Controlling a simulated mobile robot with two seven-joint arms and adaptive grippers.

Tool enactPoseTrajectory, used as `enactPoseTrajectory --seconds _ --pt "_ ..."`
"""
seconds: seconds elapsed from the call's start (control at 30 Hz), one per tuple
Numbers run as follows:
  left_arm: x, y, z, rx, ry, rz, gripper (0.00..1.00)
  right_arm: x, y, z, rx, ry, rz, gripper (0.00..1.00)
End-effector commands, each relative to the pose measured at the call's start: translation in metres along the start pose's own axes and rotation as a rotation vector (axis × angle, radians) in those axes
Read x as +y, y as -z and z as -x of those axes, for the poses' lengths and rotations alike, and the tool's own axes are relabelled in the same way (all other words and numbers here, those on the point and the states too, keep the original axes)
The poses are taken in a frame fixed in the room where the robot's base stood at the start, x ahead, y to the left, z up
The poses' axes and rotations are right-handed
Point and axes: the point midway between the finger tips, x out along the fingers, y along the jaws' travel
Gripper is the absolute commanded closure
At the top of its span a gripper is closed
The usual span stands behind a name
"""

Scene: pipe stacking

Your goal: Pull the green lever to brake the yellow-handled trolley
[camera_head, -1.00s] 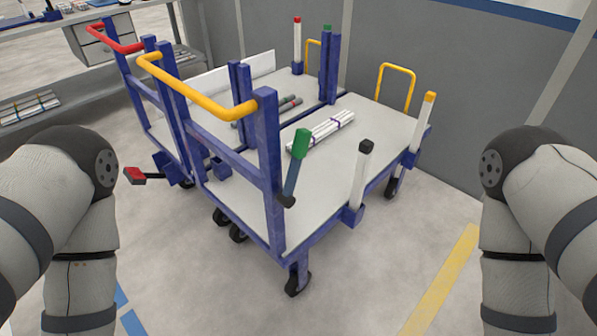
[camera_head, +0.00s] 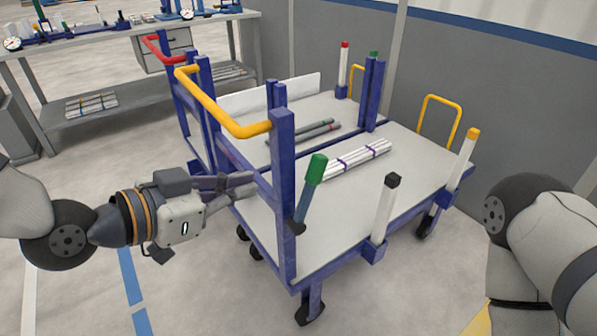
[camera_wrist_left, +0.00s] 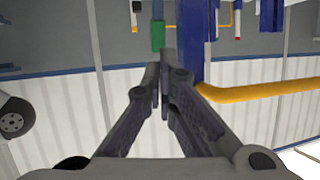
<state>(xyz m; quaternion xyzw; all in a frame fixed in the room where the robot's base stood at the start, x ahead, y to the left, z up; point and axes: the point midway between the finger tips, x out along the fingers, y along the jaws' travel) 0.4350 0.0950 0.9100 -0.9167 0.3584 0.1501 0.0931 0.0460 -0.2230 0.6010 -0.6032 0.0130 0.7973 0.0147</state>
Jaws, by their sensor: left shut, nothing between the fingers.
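The green lever (camera_head: 316,170) stands tilted on the outer side of the near blue corner post of the trolley. The trolley has a yellow handle (camera_head: 222,108) and a grey deck (camera_head: 400,170). My left gripper (camera_head: 252,184) comes in from the left, shut and empty, with its fingertips just left of that post and apart from the lever. In the left wrist view, my shut fingertips (camera_wrist_left: 160,82) point towards the green grip (camera_wrist_left: 158,36), with the blue post (camera_wrist_left: 196,45) and yellow handle (camera_wrist_left: 270,92) beside it. My right gripper is out of view.
A red-handled trolley (camera_head: 155,45) stands close behind. White pipes (camera_head: 352,160) lie on the near deck. A black-topped stake (camera_head: 385,210) rises from the deck's near edge. A workbench (camera_head: 130,45) is at the back left. The floor in front is clear.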

Motion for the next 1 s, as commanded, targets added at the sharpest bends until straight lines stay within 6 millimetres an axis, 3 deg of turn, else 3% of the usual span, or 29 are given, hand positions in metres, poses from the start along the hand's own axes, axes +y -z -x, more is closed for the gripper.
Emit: enactPoseTrajectory --seconds 0.3,0.43,1.0 --pt "-0.001 0.003 0.0 0.008 0.0 -0.007 1.0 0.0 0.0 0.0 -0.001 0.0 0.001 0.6" --pt "-0.001 0.0 -0.012 0.003 -0.001 -0.006 1.0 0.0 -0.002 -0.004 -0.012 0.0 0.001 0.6" --pt "0.0 0.001 -0.125 0.004 -0.001 -0.004 1.0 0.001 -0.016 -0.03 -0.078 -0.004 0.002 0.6"
